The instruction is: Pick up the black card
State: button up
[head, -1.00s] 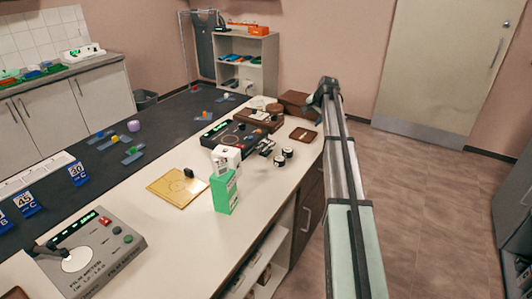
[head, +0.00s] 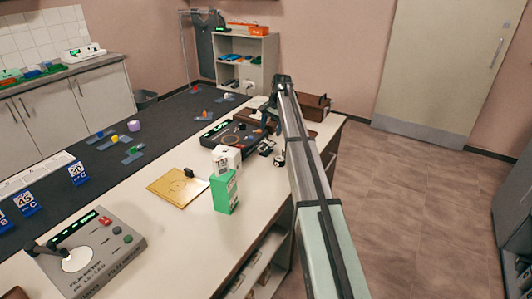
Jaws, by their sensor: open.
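I cannot single out a black card with certainty. A small dark flat piece (head: 265,148) lies by the right end of the black meter, too small to identify. My gripper (head: 271,106) is at the far end of the arm, over the back part of the white counter, near the brown boxes. It is open, and nothing shows between its fingers, though they are small and dark here. My arm hides part of the counter's right side, including where a dark brown flat item lay earlier.
A black meter (head: 222,133) stands on the counter (head: 150,215). Closer are a white-and-green carton (head: 226,190), a yellow plate (head: 170,190) and a grey film meter (head: 92,250). A brown box (head: 314,107) stands behind my arm. Floor to the right is free.

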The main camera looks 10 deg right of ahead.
aim_at(268, 143)
jog(key=shift+w+a+f, duration=0.1)
jog(key=shift+w+f, duration=0.1)
jog(key=shift+f, duration=1.1)
jog(key=shift+w+a+f, duration=0.15)
jog(key=shift+w+f, duration=0.05)
jog(key=shift+f, duration=1.1)
jog(key=shift+w+a+f, duration=0.1)
jog(key=shift+w+f, duration=0.1)
jog(key=shift+f, duration=1.1)
jog(key=shift+r, duration=0.1)
jog(key=c, duration=0.9)
jog(key=shift+r, duration=0.1)
